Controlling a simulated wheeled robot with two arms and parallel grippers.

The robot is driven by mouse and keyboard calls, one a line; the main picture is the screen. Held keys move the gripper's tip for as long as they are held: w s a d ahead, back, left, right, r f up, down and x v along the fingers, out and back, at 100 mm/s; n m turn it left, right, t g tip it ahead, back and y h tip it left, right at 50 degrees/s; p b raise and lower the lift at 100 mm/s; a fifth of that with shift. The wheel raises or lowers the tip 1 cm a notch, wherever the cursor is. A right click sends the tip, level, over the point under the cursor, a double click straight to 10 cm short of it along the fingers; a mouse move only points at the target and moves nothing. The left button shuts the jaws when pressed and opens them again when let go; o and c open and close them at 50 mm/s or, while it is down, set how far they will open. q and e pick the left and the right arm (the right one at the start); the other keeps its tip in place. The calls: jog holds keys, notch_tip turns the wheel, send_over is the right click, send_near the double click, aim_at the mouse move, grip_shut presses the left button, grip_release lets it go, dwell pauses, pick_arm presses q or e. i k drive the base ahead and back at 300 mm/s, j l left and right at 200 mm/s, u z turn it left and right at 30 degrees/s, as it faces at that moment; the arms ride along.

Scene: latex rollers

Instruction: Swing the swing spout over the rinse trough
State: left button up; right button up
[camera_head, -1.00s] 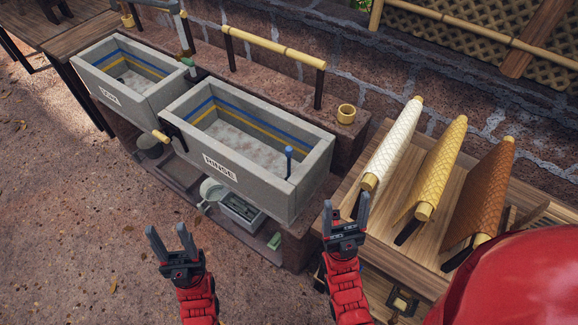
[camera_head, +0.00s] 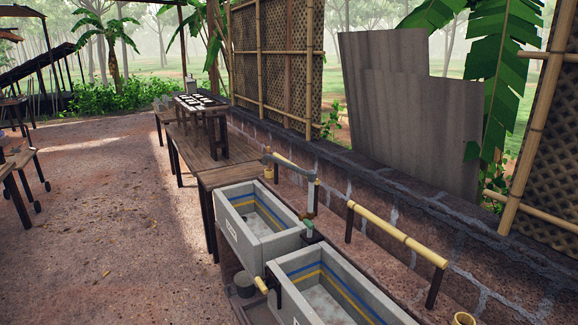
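The grey swing spout (camera_head: 288,166) stands on an upright pipe behind the troughs. Its arm reaches left from the pipe top, toward the back of the left trough (camera_head: 285,243), and its tip ends near the bamboo post there. The rinse trough (camera_head: 300,306) is the nearer grey stone basin at the bottom, with blue and yellow bands inside; its front part is cut off by the frame edge. The spout points away from the rinse trough. Neither of my grippers shows in the head view now.
A bamboo rail (camera_head: 395,236) stands on dark posts behind the rinse trough. A small green-topped fitting (camera_head: 308,226) sits between the troughs. A wooden table (camera_head: 205,148) continues beyond the left trough. Open dirt ground (camera_head: 90,220) lies to the left.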

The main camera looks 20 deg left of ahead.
aim_at(312, 175)
jog(key=i+j, duration=0.3)
jog(key=j, duration=0.15)
jog(key=i+j+z, duration=0.1)
jog(key=i+j, duration=0.15)
jog(key=j, duration=0.2)
jog(key=i+j, duration=0.3)
jog(key=j, duration=0.15)
jog(key=i+j+z, duration=0.1)
jog(key=i+j, duration=0.15)
jog(key=j, duration=0.2)
jog(key=i+j, duration=0.25)
jog(key=j, duration=0.2)
jog(key=i+j+z, duration=0.1)
jog(key=i+j, duration=0.15)
jog(key=j, duration=0.25)
jog(key=i+j, duration=0.25)
jog(key=j, duration=0.25)
jog(key=i+j, duration=0.25)
jog(key=j, duration=0.25)
jog(key=z, duration=0.05)
